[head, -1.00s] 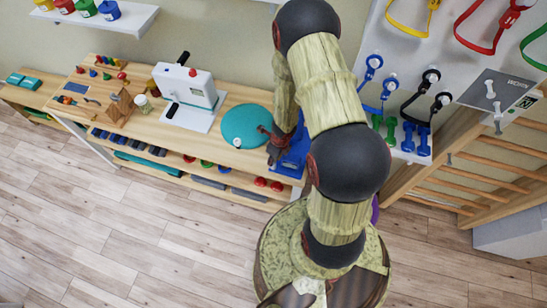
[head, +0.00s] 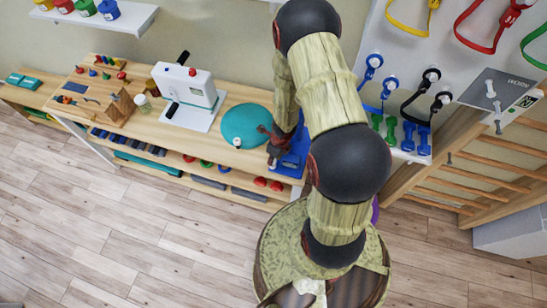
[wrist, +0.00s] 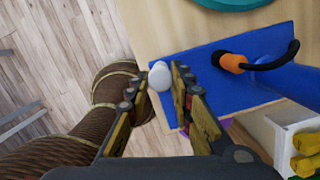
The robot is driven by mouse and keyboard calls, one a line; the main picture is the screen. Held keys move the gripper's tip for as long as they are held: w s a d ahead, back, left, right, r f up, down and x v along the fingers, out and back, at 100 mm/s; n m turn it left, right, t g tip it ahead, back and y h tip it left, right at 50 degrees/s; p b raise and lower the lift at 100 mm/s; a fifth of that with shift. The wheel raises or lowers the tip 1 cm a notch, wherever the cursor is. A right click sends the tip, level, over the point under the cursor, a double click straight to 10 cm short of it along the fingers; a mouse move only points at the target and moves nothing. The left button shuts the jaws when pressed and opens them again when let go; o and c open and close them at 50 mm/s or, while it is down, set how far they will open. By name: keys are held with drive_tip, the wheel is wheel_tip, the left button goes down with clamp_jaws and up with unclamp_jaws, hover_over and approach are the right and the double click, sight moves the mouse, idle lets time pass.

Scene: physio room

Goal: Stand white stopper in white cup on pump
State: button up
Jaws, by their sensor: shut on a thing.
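In the wrist view a small rounded white piece, which looks like the white stopper (wrist: 159,75), sits between the fingertips of my gripper (wrist: 161,82), which is shut on it. Its lower end is hidden. In the head view my gripper (head: 272,156) is over the front edge of the bench, by the blue mat. A blue cylinder with an orange collar (wrist: 231,62) and a black hose lies over the blue mat (wrist: 193,58); it may be the pump. I cannot make out a white cup on it.
A teal disc (head: 246,124) lies left of my gripper, with a small white piece (head: 237,142) at its front edge. A white machine (head: 187,87) stands further left on the wooden bench. The floor in front is clear.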

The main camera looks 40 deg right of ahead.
drive_tip(key=shift+f+b, duration=1.35)
drive_tip(key=shift+f, duration=0.1)
idle(0.8)
drive_tip(key=shift+s+f, duration=0.15)
drive_tip(key=shift+s, duration=0.05)
drive_tip(key=o, duration=1)
drive_tip(key=shift+w, duration=0.1)
drive_tip(key=shift+c, duration=0.7)
drive_tip(key=shift+o, duration=0.9)
